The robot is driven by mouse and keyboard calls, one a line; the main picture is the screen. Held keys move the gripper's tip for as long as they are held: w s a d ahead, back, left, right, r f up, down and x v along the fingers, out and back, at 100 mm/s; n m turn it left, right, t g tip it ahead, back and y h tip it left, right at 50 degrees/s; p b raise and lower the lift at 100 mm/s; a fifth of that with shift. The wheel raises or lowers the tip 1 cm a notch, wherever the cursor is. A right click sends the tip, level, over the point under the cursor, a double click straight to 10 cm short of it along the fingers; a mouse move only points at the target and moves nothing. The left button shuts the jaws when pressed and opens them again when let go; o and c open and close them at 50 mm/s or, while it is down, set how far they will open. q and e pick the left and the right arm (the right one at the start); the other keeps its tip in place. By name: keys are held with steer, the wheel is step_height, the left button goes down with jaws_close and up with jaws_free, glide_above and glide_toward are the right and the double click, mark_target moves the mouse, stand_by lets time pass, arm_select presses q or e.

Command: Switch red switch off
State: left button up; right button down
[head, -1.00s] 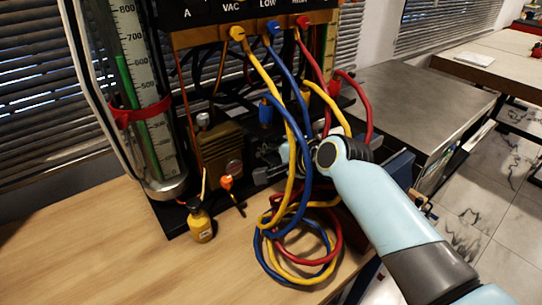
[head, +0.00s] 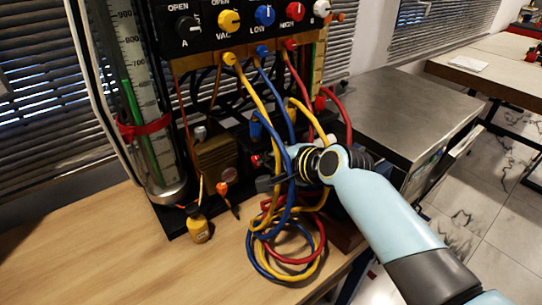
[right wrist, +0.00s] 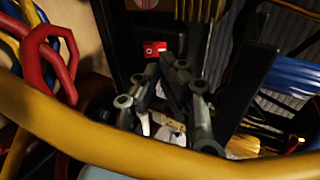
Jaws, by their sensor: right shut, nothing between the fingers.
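A small red rocker switch (right wrist: 155,48) sits on a dark panel in the right wrist view, just beyond the fingers. In the head view a small red spot (head: 257,160) low on the rig, near my gripper, looks like the same switch. My right gripper (head: 266,184) is at the base of the rig, behind the hanging hoses and partly hidden by them. In the right wrist view its fingers (right wrist: 160,80) are shut and empty, pointing toward the panel a little below the switch, apparently apart from it. I cannot read the switch's position. My left gripper is out of view.
Yellow (head: 253,92), blue and red hoses hang before the rig and coil on the wooden table (head: 90,250). A yellow hose (right wrist: 100,128) crosses close to the wrist camera. A yellow bottle (head: 199,228) stands left. Coloured knobs, including a red one (head: 291,12), line the upper panel.

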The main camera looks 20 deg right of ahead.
arm_select(q)
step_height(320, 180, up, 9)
steer(key=p, duration=0.7)
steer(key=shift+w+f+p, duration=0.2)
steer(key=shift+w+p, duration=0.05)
steer(key=shift+p, duration=0.1)
arm_select(e)
steer(key=r+v, duration=0.1)
steer(key=v, duration=0.7)
steer(key=shift+s+r, duration=0.1)
steer(key=shift+r, duration=0.05)
